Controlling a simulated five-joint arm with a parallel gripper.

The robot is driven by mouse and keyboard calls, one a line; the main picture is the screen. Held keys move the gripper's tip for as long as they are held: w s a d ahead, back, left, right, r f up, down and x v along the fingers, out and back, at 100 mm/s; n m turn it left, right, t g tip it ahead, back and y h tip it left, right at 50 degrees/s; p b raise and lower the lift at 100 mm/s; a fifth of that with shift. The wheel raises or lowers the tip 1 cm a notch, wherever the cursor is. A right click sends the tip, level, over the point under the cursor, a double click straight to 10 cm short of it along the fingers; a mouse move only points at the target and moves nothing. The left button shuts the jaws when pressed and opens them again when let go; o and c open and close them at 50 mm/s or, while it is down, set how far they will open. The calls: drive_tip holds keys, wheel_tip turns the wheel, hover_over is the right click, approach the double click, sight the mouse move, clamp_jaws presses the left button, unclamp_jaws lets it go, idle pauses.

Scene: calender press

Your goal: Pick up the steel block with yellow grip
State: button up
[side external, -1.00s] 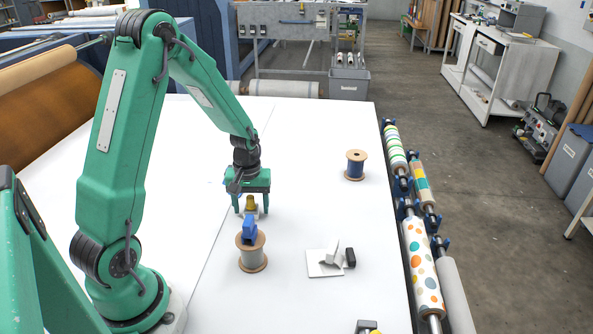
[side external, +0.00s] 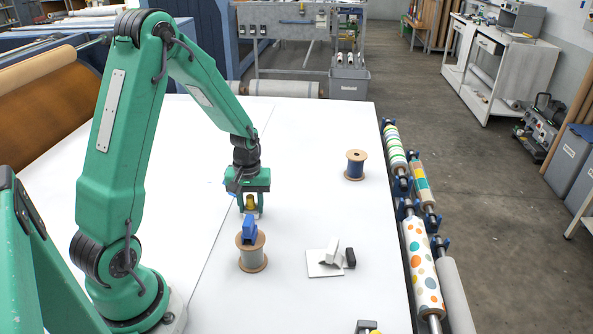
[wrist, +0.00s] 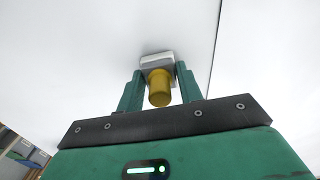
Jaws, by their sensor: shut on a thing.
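The steel block with yellow grip (wrist: 158,85) shows in the wrist view, a pale metal block with a yellow cylindrical grip pointing toward the camera. My gripper (wrist: 160,80) has its two green fingers closed on it, one on each side. In the side external view the yellow grip (side external: 249,202) shows between the fingers of my gripper (side external: 250,207). The block's lower part is partly hidden there, and I cannot tell whether it touches the white table.
A spool with a blue clamp-like thing on top (side external: 251,252) stands just in front of my gripper. A blue spool (side external: 355,164) stands at the back right. A white plate with an upright piece (side external: 325,263) lies to the right. Patterned rolls (side external: 420,262) line the table's right edge.

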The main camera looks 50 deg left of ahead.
sight(250, 195)
drive_tip(key=shift+r, duration=0.5)
wheel_tip(250, 195, up, 3)
drive_tip(key=s+d+r, duration=0.1)
drive_tip(key=d+r, duration=0.6)
drive_tip(key=d, duration=0.4)
drive_tip(key=shift+s+d, duration=0.25)
drive_tip(key=shift+d, duration=0.05)
